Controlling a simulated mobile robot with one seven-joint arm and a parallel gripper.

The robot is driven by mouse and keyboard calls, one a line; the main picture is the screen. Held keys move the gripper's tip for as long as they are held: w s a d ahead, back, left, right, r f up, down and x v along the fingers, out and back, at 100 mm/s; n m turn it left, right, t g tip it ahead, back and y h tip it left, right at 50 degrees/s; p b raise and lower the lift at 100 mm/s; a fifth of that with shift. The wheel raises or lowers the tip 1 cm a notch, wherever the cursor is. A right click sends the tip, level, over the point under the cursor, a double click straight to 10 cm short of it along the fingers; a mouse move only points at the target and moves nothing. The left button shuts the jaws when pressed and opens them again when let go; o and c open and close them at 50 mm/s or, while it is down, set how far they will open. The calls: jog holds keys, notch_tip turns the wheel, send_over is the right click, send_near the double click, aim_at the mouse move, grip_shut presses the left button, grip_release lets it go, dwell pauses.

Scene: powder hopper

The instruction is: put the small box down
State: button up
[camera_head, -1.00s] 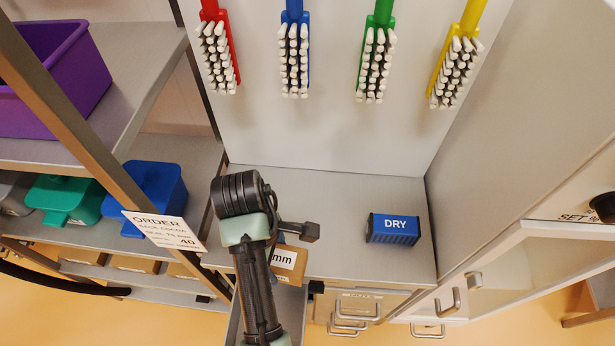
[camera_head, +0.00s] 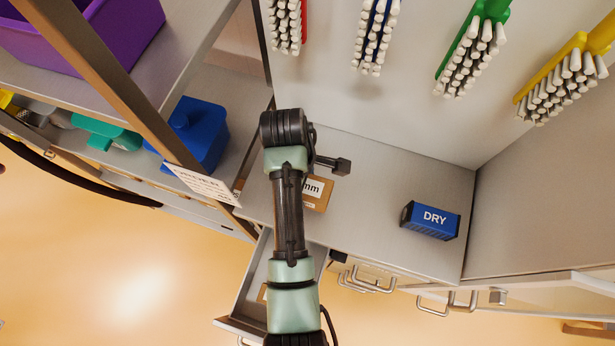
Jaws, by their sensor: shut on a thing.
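The small box (camera_head: 317,194) is brown cardboard with a white label ending in "mm". It shows just right of my forearm, over the grey counter (camera_head: 385,180) near its front left. Part of the box is hidden behind my arm. My wrist (camera_head: 285,130) is above it, with a dark block jutting out to the right. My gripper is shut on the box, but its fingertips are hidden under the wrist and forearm. I cannot tell whether the box touches the counter.
A blue box marked DRY (camera_head: 430,220) stands on the counter's right. An open drawer (camera_head: 245,300) juts out below, partly behind my arm. A shelf post (camera_head: 120,85) with an order card (camera_head: 203,184) stands left. Brushes hang behind. Counter between the boxes is clear.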

jog(key=shift+w+f, duration=0.1)
jog(key=shift+f, duration=2.4)
jog(key=o, duration=1.5)
jog(key=shift+f, duration=0.1)
jog(key=r, duration=0.7)
jog(key=a+r, duration=0.1)
jog(key=r, duration=0.3)
jog(key=shift+w+a, duration=0.1)
jog(key=shift+w, duration=0.05)
jog(key=shift+a+r+p, duration=0.1)
jog(key=shift+r+p, duration=0.55)
jog(key=shift+f, duration=0.1)
